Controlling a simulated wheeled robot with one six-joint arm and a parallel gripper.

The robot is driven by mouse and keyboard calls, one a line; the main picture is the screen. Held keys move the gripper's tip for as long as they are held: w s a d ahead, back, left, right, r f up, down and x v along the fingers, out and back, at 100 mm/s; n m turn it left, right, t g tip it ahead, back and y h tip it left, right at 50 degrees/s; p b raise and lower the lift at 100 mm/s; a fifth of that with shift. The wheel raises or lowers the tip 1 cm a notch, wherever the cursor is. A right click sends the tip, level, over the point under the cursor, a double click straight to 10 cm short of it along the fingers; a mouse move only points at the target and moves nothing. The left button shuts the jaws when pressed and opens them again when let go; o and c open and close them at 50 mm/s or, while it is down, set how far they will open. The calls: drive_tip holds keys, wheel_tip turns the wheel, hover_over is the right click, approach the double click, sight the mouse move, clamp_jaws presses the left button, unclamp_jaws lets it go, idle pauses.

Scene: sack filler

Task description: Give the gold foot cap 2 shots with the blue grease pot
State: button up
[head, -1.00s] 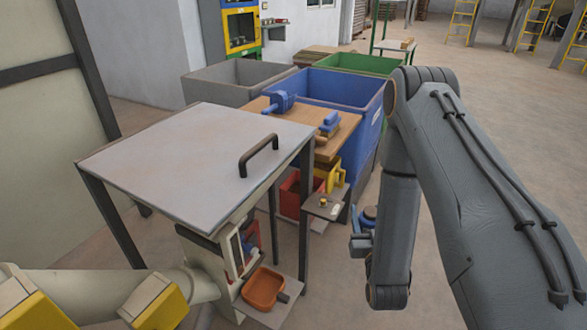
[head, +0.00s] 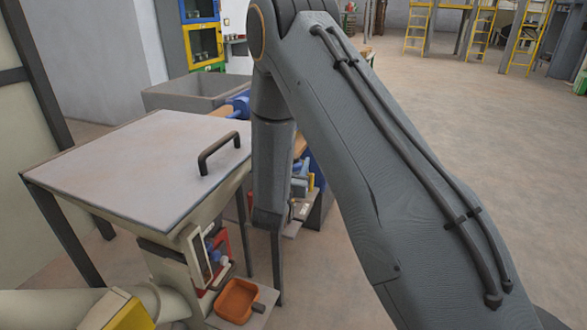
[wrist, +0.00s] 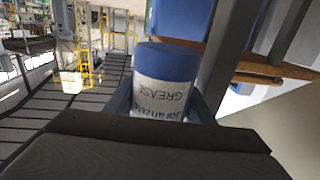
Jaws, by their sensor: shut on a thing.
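The blue grease pot (wrist: 165,75) has a blue lid and a white label whose lettering reads upside down in the wrist view. My gripper (wrist: 162,103) is shut on it, with a jaw on either side. In the head view my gripper (head: 301,184) shows only partly behind my arm, close to a small grey shelf (head: 301,210) beyond the table. I cannot make out the gold foot cap now; my arm covers part of that shelf area. I cannot tell how far the pot is from the shelf.
A grey-topped table (head: 130,165) with a black handle (head: 217,150) stands left of my arm. An orange tray (head: 237,300) sits low at its front. A grey bin (head: 195,92) stands behind. The floor to the right is open, with yellow ladders (head: 480,35) far back.

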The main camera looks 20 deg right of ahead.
drive_tip(key=shift+f+b, duration=1.65)
drive_tip(key=shift+f, duration=0.75)
drive_tip(key=shift+f+b, duration=0.4)
drive_tip(key=shift+f, duration=0.4)
drive_tip(key=shift+r, duration=0.15)
drive_tip(key=shift+r+p, duration=0.65)
drive_tip(key=shift+r, duration=0.1)
drive_tip(key=shift+f+b, duration=0.4)
drive_tip(key=shift+f, duration=0.35)
idle(0.5)
drive_tip(key=shift+r+p, duration=0.55)
drive_tip(key=shift+r, duration=0.2)
drive_tip(key=shift+r+p, duration=1.7)
drive_tip(key=shift+r, duration=0.8)
